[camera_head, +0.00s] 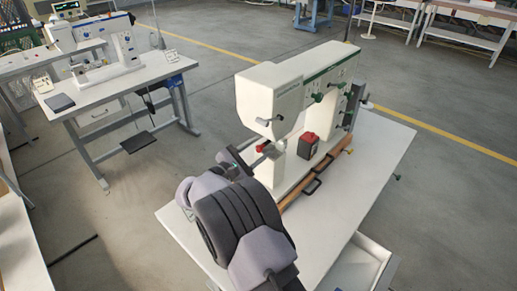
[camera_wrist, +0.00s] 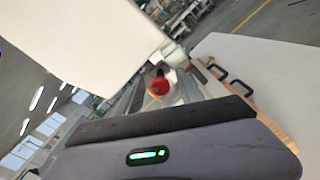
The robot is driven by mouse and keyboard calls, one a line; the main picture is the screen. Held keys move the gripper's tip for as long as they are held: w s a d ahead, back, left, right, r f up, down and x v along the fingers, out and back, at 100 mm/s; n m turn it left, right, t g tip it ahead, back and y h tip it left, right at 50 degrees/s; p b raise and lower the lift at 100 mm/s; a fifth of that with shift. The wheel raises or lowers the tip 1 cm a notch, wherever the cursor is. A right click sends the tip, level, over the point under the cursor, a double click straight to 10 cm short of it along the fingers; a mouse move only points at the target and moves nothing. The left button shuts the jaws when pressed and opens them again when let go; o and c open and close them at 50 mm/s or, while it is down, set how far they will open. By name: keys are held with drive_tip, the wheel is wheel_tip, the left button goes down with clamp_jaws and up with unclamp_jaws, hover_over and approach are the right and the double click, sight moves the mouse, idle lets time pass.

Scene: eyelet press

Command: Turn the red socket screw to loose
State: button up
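The red socket screw appears as a small red piece (camera_head: 262,147) under the head of the white eyelet press (camera_head: 270,98). In the wrist view it is a rounded red spot (camera_wrist: 158,85) just beyond the dark front edge of my gripper. My gripper (camera_head: 247,158) is low at the front of the press, with its tip close to the red piece. The fingers are small and partly hidden, so I cannot tell their opening or whether they touch the screw. The screw's slot or marking is too small to read.
A red and black box (camera_head: 307,146) stands on the press base. A wooden strip with black handles (camera_head: 313,186) runs along the base's front side. The white table (camera_head: 372,160) is clear at right. The press head (camera_wrist: 85,45) fills the wrist view's upper left.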

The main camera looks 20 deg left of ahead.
drive_tip(key=p+v, duration=0.3)
drive_tip(key=v, duration=1.4)
drive_tip(key=shift+s, duration=0.2)
drive_tip(key=shift+a, duration=0.15)
